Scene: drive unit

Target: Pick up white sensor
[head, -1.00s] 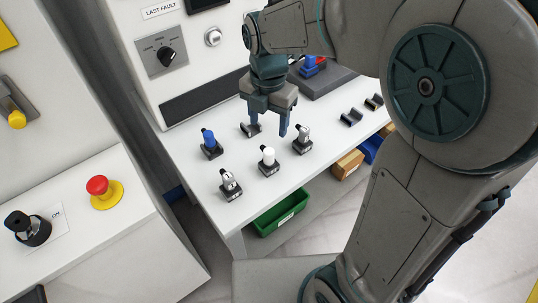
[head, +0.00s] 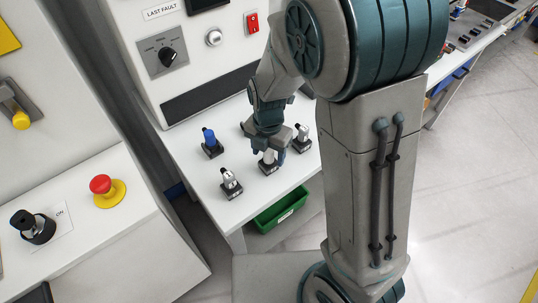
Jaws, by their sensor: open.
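The white sensor (head: 268,160) stands upright on a small dark base on the white table, in the head view. My gripper (head: 268,153) points down over it, with a finger on its left and a finger on its right. The jaws are open around its upper part. The gripper hides the sensor's top, and I cannot tell whether a finger touches it.
A blue-topped sensor (head: 210,142) stands to the left. A silver sensor (head: 230,182) stands at the front left, and another silver one (head: 301,138) is close to the right finger. A green bin (head: 283,212) sits below the table edge (head: 262,213).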

